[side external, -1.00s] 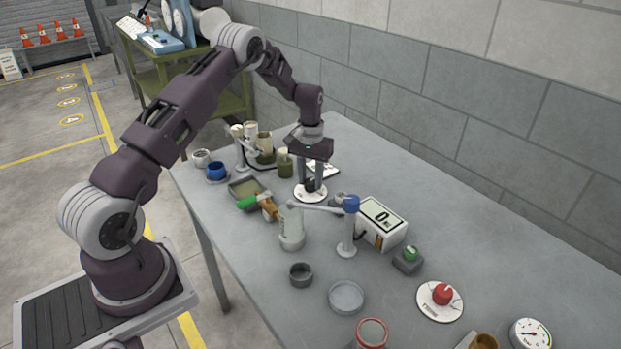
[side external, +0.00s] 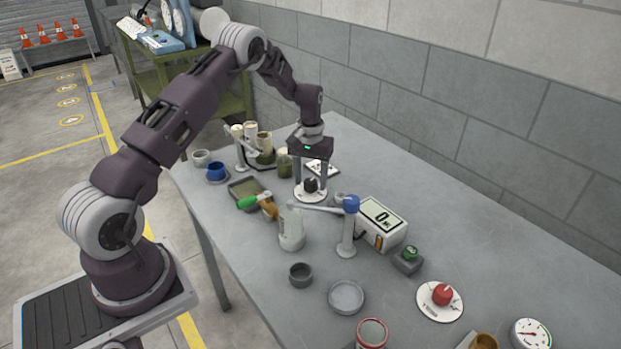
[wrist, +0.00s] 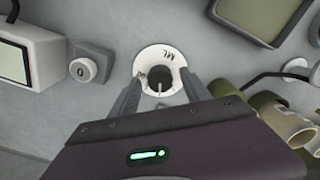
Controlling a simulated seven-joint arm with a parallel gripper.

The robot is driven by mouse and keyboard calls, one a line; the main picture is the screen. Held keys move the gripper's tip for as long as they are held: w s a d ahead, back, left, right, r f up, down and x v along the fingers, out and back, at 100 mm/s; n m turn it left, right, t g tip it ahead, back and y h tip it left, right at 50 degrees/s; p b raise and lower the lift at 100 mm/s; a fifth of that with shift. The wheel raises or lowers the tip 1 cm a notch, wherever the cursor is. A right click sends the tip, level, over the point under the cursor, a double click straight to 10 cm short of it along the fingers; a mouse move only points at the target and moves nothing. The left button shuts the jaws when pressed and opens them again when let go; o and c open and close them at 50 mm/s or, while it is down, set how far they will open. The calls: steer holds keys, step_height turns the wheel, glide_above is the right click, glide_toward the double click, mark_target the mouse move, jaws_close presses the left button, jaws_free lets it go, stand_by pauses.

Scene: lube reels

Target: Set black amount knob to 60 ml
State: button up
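The black knob (side external: 311,185) sits on a round white dial plate (side external: 307,196) on the table. In the wrist view the black knob (wrist: 160,79) is at upper centre on the white plate (wrist: 151,57), which carries an "ML" label. A pale pointer mark on the knob points toward the bottom of the wrist picture. The scale numbers are too small or hidden to read. My gripper (side external: 311,191) is low over the plate, open, with one finger on each side of the knob. Gaps show between the fingers and the knob in the wrist view (wrist: 162,88).
A red knob (side external: 442,293) is farther right.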

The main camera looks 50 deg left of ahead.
mark_target(310, 181)
step_height(310, 181, up, 7)
steer(key=shift+r, duration=0.1)
stand_by(0.4)
steer(key=s+d+r+m+t, duration=0.2)
steer(key=s+d+r, duration=0.45)
steer(key=r, duration=0.35)
steer(key=s+d+r+m+t, duration=0.1)
steer(key=s+d+r, duration=0.6)
steer(key=r, duration=0.4)
steer(key=s+d+m+t, duration=0.1)
steer(key=s+d, duration=0.3)
steer(key=s, duration=0.5)
steer(key=s+d+m+t, duration=0.1)
steer(key=s+d+m, duration=0.2)
steer(key=s, duration=0.7)
steer(key=shift+d+t, duration=0.3)
steer(key=shift+d, duration=0.3)
steer(key=shift+w+r, duration=0.1)
steer(key=shift+r, duration=0.05)
